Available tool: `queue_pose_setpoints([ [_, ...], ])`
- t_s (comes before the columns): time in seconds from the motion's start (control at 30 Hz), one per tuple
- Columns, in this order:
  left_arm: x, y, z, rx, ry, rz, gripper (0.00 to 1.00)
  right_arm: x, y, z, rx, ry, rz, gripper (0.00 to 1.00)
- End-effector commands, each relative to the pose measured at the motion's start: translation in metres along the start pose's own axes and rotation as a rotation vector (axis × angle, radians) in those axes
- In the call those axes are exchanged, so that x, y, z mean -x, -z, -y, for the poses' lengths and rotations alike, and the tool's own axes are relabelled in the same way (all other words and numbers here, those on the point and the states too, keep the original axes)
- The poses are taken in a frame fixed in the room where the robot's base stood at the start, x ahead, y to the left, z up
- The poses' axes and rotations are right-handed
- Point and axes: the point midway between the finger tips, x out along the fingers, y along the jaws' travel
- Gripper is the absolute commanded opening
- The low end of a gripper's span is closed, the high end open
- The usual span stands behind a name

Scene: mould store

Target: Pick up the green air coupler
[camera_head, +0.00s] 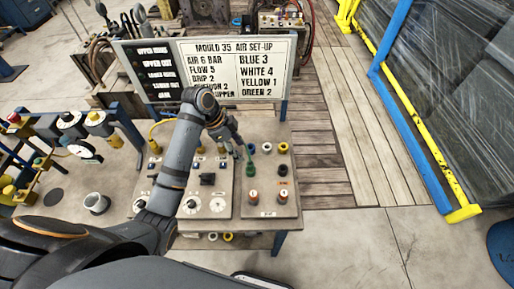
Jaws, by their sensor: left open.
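The green air coupler (250,169) stands on the right-hand panel of the bench, in the left column of fittings. My left gripper (241,149) is open, tilted down toward the panel from the upper left. Its fingertips are just above and beside the green coupler; I cannot tell whether they touch it. My right gripper is not in view.
A white fitting (267,147), a yellow-ringed one (283,148) and a black one (283,170) are close by. Orange-topped fittings (283,195) stand at the panel's front. A set-up sign (270,72) stands behind the bench. A yellow-blue barrier (420,130) is at right.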

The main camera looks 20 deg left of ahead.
Motion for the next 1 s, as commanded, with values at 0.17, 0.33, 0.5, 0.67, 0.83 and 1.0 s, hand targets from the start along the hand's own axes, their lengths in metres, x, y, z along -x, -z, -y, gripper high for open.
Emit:
queue_pose_setpoints([
  [0.17, -0.001, 0.002, 0.001, -0.017, -0.008, -0.005, 0.5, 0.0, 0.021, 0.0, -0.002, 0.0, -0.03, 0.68],
  [0.33, -0.027, 0.003, 0.0, -0.013, -0.011, -0.007, 0.5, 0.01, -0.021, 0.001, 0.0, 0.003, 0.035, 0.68],
  [0.5, -0.049, 0.002, 0.001, -0.014, -0.006, -0.006, 0.5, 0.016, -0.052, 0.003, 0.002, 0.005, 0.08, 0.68],
  [0.67, -0.053, 0.001, 0.002, -0.013, -0.005, -0.004, 0.5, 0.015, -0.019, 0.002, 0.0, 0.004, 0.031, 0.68],
  [0.83, -0.077, -0.002, 0.002, -0.011, -0.01, -0.004, 0.5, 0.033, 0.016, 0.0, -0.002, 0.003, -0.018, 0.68],
  [1.0, -0.101, -0.003, 0.003, -0.013, -0.006, -0.005, 0.5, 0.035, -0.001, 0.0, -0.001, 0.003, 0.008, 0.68],
])
